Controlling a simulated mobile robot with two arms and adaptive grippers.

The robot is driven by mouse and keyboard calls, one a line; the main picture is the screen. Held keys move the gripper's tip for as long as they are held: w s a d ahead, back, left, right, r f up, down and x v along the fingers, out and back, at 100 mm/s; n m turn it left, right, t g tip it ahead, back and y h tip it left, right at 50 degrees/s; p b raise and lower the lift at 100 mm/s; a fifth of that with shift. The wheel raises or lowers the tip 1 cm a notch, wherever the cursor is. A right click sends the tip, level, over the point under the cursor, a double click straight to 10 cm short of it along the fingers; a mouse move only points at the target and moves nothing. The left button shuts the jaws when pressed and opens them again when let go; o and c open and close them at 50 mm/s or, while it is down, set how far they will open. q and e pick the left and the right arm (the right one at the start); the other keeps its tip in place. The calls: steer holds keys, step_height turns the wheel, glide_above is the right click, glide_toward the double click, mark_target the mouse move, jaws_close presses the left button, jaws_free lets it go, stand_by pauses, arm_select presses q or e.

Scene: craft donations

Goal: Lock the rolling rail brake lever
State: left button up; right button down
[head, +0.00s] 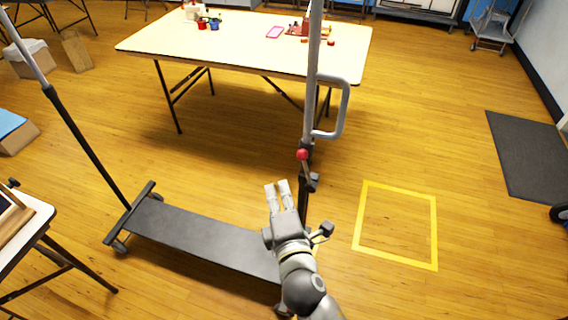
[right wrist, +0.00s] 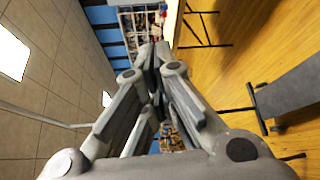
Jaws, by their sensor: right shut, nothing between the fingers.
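The rolling rail has a black base shelf (head: 205,228) on casters, a left post (head: 85,140) and a grey right post (head: 312,75) with a loop handle (head: 344,108). The brake lever, with a red knob (head: 302,154), sits low on the right post below the handle. The knob is at the top and its short arm slants down to the right to a dark bracket. My right gripper (head: 278,186) is shut and empty, just left of and below the knob in the picture, apart from it. Its closed fingers also show in the right wrist view (right wrist: 150,58). My left gripper is out of view.
A long table (head: 180,42) with small craft items stands behind the rail. A yellow taped square (head: 434,225) marks bare floor at right, with a dark mat (head: 530,155) beyond. Another table (head: 30,235) edges in at lower left.

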mark_target(306, 170)
steer(key=w+d+p, duration=0.1)
steer(key=w+p, duration=0.2)
steer(key=w, duration=0.6)
steer(key=shift+w+d+f, duration=0.15)
steer(key=shift+d+f, duration=0.05)
steer(key=shift+d, duration=0.2)
steer(key=shift+d, duration=0.1)
